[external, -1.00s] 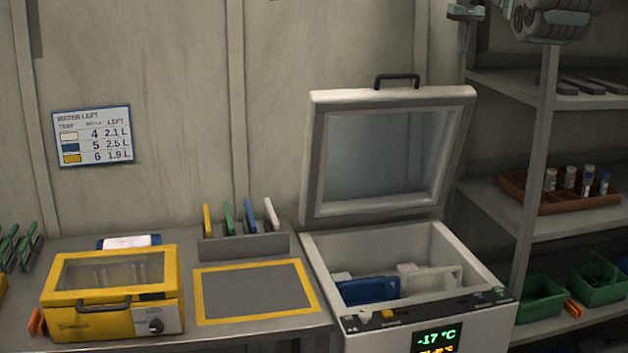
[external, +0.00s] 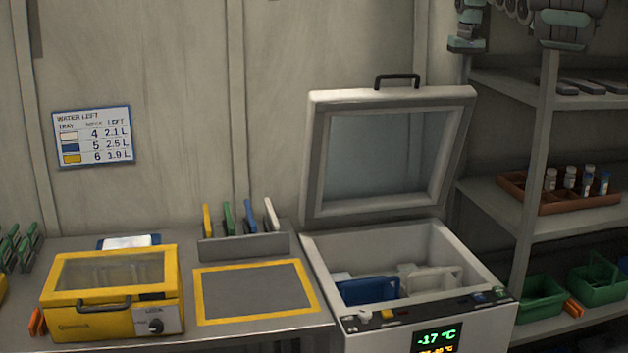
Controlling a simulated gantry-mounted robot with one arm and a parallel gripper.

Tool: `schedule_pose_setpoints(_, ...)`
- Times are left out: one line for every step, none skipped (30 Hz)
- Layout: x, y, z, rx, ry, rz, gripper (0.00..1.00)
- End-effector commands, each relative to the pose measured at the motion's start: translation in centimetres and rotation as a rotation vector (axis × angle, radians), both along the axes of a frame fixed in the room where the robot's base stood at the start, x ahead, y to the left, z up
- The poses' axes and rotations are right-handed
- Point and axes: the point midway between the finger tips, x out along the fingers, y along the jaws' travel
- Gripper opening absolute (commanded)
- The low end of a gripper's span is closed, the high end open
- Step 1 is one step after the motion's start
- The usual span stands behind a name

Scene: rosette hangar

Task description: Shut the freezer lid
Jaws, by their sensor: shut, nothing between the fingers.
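The chest freezer (external: 480,322) stands right of the bench, its display reading -17 °C. Its lid (external: 313,160) is raised, leaning slightly back, with a dark handle (external: 397,80) on its top edge. Inside the freezer are a blue item (external: 366,290) and a whitish one (external: 430,281) with a handle. My gripper (external: 466,44) is at the top right, above and to the right of the lid, apart from it. It is shut and empty. Part of my arm is cut off by the top edge.
A shelf rack (external: 540,150) stands at the right, with a brown tray (external: 556,206) of vials and green bins (external: 540,300). The bench at left holds a yellow box (external: 90,322) and a rack of coloured handles (external: 243,246). The yellow-framed mat (external: 255,290) is bare.

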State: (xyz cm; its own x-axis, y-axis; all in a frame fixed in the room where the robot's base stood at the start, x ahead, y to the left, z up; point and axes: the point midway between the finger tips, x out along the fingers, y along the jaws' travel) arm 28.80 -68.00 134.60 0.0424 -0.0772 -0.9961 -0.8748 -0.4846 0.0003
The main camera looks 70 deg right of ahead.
Motion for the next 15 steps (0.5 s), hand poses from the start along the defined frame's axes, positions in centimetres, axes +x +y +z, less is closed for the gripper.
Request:
schedule_pose_setpoints(-0.4,0.2,-0.1,0.0,0.001,-0.003,0.0)
schedule_pose_setpoints(-0.4,0.3,-0.1,0.0,0.001,-0.002,0.0)
schedule_pose_setpoints(-0.6,0.5,-0.2,-0.001,0.001,-0.004,0.0)
schedule_pose_setpoints(-0.6,0.6,-0.2,-0.001,0.002,-0.002,0.0)
schedule_pose_setpoints(-0.7,0.7,-0.3,-0.001,0.002,-0.002,0.0)
schedule_pose_setpoints(-0.8,0.9,-0.3,-0.001,0.002,-0.002,0.0)
schedule_pose_setpoints(-0.9,1.0,-0.4,-0.001,0.002,-0.003,0.0)
schedule_pose_setpoints(-0.8,1.2,-0.4,0.0,0.002,-0.002,0.0)
schedule_pose_setpoints(-0.9,1.3,-0.5,0.0,0.001,-0.002,0.0)
schedule_pose_setpoints(-1.0,1.3,-0.5,0.001,0.001,-0.003,0.0)
schedule_pose_setpoints(-1.0,1.4,-0.5,0.001,0.001,-0.003,0.0)
schedule_pose_setpoints(-1.0,1.5,-0.6,0.0,0.001,-0.002,0.0)
schedule_pose_setpoints(-1.0,1.6,-0.6,0.0,0.001,-0.002,0.0)
schedule_pose_setpoints(-1.0,1.6,-0.6,0.001,0.0,-0.001,0.0)
schedule_pose_setpoints(-1.0,1.7,-0.6,0.001,0.0,-0.001,0.0)
